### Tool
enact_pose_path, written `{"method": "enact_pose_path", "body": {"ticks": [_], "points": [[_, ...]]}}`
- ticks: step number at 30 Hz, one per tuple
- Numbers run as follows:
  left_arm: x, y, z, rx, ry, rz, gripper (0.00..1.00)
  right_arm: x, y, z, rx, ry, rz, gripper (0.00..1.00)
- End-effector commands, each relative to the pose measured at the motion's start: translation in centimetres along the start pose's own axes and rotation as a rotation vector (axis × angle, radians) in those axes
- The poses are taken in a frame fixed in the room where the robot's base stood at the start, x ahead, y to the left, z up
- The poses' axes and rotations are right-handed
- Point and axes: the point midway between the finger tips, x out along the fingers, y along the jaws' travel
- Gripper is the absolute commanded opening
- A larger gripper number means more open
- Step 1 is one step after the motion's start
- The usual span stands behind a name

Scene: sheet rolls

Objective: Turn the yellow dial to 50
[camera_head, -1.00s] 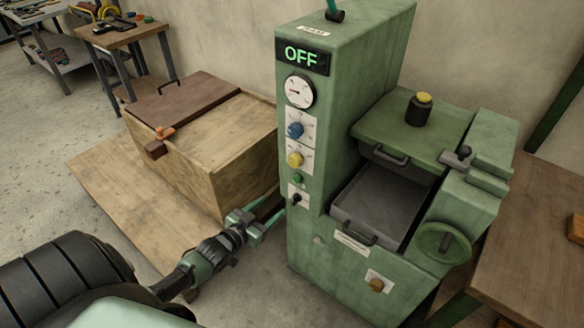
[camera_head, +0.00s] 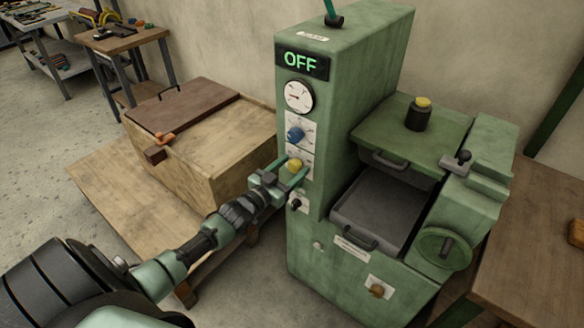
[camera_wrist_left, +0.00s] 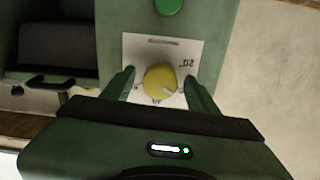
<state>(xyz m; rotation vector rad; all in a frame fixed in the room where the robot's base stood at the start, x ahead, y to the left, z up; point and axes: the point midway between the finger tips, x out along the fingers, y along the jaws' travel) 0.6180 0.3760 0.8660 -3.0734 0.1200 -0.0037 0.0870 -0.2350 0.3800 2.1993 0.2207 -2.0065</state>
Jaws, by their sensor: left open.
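The yellow dial (camera_head: 295,166) is on the front panel of the green machine (camera_head: 345,60), below a blue dial (camera_head: 295,135). In the left wrist view the yellow dial (camera_wrist_left: 160,80) sits on a white scale plate (camera_wrist_left: 135,48), where a "50"-like mark shows upside down at the upper right. A pale pointer mark is at the dial's lower right. My left gripper (camera_head: 292,170) is open, its fingers on both sides of the dial, apart from it in the wrist view (camera_wrist_left: 165,88). The display reads OFF. My right gripper is not in view.
A green button (camera_wrist_left: 168,5) is close to the dial plate in the wrist view. A black switch (camera_head: 296,203) is below the gripper. A wooden crate (camera_head: 215,145) stands left of the machine, near my left arm. A wooden table (camera_head: 530,250) is at right.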

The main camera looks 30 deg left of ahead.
Motion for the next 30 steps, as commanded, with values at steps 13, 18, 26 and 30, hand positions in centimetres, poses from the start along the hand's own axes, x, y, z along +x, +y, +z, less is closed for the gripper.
{"method": "enact_pose_path", "body": {"ticks": [13, 18, 26, 30], "points": [[0.02, 0.03, 0.01, -0.001, 0.0, 0.0, 0.0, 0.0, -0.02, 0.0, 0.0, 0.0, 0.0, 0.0], [0.01, 0.03, 0.01, 0.007, 0.0, 0.0, 0.0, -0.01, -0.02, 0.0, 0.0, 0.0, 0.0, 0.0], [0.01, 0.08, 0.0, 0.092, 0.0, 0.0, 0.0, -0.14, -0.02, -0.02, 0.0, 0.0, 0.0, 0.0], [0.01, 0.09, 0.0, 0.192, 0.0, 0.0, 0.0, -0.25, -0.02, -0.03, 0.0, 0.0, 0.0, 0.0]]}}
